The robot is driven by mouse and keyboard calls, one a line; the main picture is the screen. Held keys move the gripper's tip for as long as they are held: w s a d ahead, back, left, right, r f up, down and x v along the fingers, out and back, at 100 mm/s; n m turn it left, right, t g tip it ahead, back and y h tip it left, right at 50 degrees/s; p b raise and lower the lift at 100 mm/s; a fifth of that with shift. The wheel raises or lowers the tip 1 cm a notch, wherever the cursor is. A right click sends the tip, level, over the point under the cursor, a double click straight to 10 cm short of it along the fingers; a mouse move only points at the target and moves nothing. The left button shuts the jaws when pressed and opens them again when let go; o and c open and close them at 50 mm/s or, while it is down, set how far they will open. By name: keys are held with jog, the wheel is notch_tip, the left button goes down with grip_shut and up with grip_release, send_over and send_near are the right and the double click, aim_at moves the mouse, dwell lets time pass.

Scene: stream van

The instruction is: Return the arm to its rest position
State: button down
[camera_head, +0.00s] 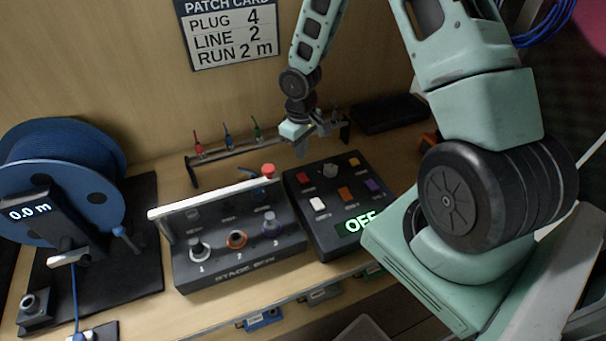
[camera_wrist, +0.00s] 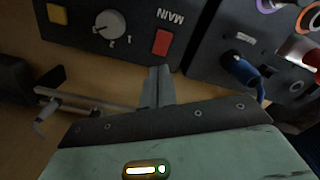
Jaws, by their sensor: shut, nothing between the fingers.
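My arm is mint green and black and reaches from the right side of the head view over the back of the bench. My gripper (camera_head: 301,152) points down, shut and empty, behind the black control box (camera_head: 318,235) and near the connector rack. In the wrist view its closed fingers (camera_wrist: 158,84) show beside the control box's MAIN panel (camera_wrist: 140,35), with nothing between them. A blue plug (camera_wrist: 242,72) sits at the stage box to the right in that view. I cannot tell whether the fingers touch anything.
The stage box (camera_head: 240,270) has a raised white bar (camera_head: 210,197). A cable reel (camera_head: 60,165) reading 0.0 m stands at left. A rack (camera_head: 245,146) holds red, blue and green connectors. A patch card (camera_head: 230,32) hangs on the wall. The control box display (camera_head: 360,224) reads OFF.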

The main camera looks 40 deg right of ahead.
dwell(0.4)
jog(key=s+a+r+m+t, duration=0.1)
jog(key=s+a+r, duration=0.3)
jog(key=r, duration=0.6)
jog(key=s+a+r+m+t, duration=0.2)
jog(key=s+r, duration=0.5)
jog(key=r, duration=0.2)
jog(key=s+a+f+n+g+b, duration=0.1)
jog(key=s+a+n, duration=0.3)
jog(key=a, duration=0.5)
jog(key=s+a+n+g+b, duration=0.2)
jog(key=s+a+n+b, duration=0.1)
jog(key=s+a, duration=0.6)
jog(key=shift+s+a+f+n+y, duration=0.15)
jog(key=shift+a+f+n+y, duration=0.15)
jog(key=shift+n, duration=0.2)
